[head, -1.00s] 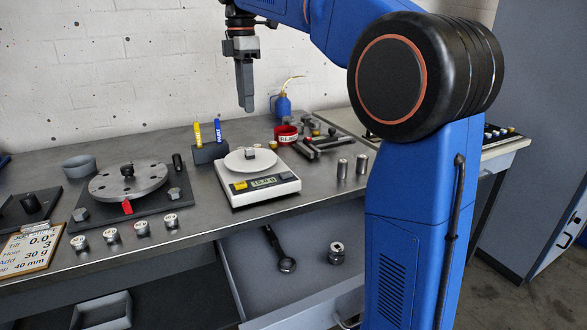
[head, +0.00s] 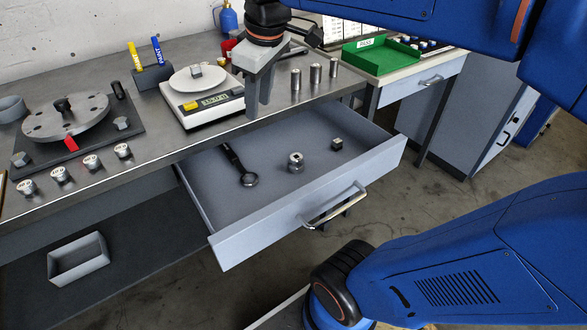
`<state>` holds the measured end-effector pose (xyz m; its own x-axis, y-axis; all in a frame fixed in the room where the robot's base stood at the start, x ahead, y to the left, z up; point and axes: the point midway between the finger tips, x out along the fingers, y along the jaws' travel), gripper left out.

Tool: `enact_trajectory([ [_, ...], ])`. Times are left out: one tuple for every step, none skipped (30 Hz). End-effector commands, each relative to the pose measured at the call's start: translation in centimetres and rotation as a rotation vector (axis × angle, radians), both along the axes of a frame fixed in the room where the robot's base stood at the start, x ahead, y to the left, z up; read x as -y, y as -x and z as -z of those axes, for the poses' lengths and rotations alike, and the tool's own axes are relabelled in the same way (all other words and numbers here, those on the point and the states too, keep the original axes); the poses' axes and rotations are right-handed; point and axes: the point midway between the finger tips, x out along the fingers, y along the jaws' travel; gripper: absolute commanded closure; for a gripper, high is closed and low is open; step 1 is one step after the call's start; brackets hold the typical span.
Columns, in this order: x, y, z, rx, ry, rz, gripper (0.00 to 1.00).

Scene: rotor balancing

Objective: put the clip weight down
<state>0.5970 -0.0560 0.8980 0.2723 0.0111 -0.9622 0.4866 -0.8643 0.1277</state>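A small grey metal block (head: 196,71), which looks like the clip weight, rests on the round white pan (head: 190,80) of the scale (head: 203,104). The scale's display is lit, but its digits are too small to read surely. My gripper (head: 260,108) points down just right of the scale, near the bench's front edge and above the back of the open drawer. Its two grey fingers appear slightly apart, with nothing visible between them. It is clear of the block. A similar small dark block (head: 337,144) lies in the drawer (head: 275,205).
The drawer also holds a wrench (head: 240,165) and a round weight (head: 296,163). Several cylinders (head: 315,74) stand right of my gripper. A rotor disc (head: 66,118) and several capped weights (head: 91,162) are at left. A green tray (head: 381,55) is at back right.

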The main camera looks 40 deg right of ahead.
Motion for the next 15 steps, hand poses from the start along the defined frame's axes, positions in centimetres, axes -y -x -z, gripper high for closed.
enact_trajectory([
  [0.3, 1.7, 1.6, 0.016, -0.015, 0.056, 0.67],
  [0.4, 2.5, 2.5, 0.026, -0.026, 0.094, 0.67],
  [0.6, 3.6, 3.8, 0.04, -0.042, 0.145, 0.67],
  [0.7, 4.5, 4.7, 0.049, -0.053, 0.182, 0.67],
  [0.8, 5.2, 5.7, 0.059, -0.065, 0.217, 0.67],
  [0.9, 6.2, 7.0, 0.071, -0.08, 0.264, 0.67],
  [1.0, 6.9, 7.9, 0.079, -0.091, 0.296, 0.67],
  [1.0, 7.5, 8.7, 0.088, -0.102, 0.327, 0.67],
  [1.1, 8.3, 9.8, 0.097, -0.115, 0.364, 0.67],
  [1.2, 8.8, 10.5, 0.105, -0.125, 0.389, 0.67],
  [1.2, 9.2, 11.1, 0.11, -0.133, 0.411, 0.67],
  [1.3, 9.7, 11.9, 0.117, -0.143, 0.436, 0.67],
  [1.3, 10.0, 12.3, 0.122, -0.15, 0.453, 0.67],
  [1.3, 10.3, 12.8, 0.123, -0.154, 0.465, 0.67],
  [1.4, 10.5, 13.1, 0.128, -0.16, 0.48, 0.67],
])
